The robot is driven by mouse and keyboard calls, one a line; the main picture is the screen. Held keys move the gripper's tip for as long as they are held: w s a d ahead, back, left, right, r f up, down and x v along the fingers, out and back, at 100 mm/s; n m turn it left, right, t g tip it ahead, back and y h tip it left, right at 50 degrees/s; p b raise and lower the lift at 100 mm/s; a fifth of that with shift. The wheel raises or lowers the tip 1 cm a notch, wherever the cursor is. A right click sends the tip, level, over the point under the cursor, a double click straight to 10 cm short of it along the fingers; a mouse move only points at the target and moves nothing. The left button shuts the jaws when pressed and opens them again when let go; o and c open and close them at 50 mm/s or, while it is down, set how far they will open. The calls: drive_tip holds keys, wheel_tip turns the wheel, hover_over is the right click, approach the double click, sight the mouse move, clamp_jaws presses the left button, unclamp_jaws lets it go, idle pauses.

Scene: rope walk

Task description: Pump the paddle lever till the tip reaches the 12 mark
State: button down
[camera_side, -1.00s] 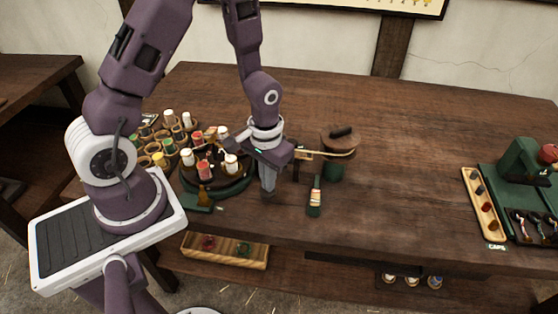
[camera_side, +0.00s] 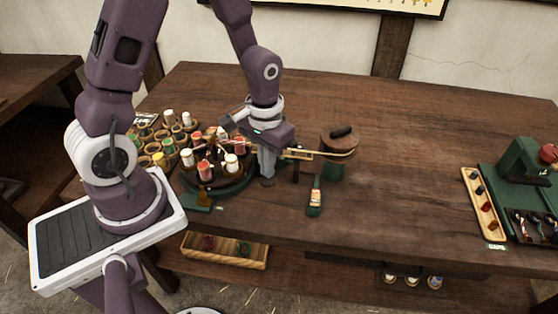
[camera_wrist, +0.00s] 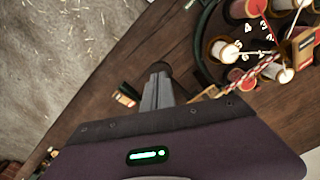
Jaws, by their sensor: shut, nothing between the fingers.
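My gripper (camera_side: 267,178) points down, shut and empty, just right of the round green spool turntable (camera_side: 222,192). A small green stand with a brown upright part (camera_side: 204,197) sits at the turntable's front left. A red-and-white twisted rope (camera_wrist: 264,68) shows in the wrist view. I cannot read a 12 mark or find the rope tip.
A green holder with a coloured label (camera_side: 314,197) lies right of my gripper and also shows in the wrist view (camera_wrist: 125,95). Several spools stand at the left. A caps tray (camera_side: 481,205) and green press (camera_side: 525,162) are far right. The middle right table is clear.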

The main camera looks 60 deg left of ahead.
sight(268, 181)
drive_tip(key=shift+f, duration=0.15)
drive_tip(key=shift+d+f, duration=0.1)
drive_tip(key=shift+f, duration=2.85)
drive_tip(key=shift+r, duration=0.1)
drive_tip(key=shift+r, duration=3.05)
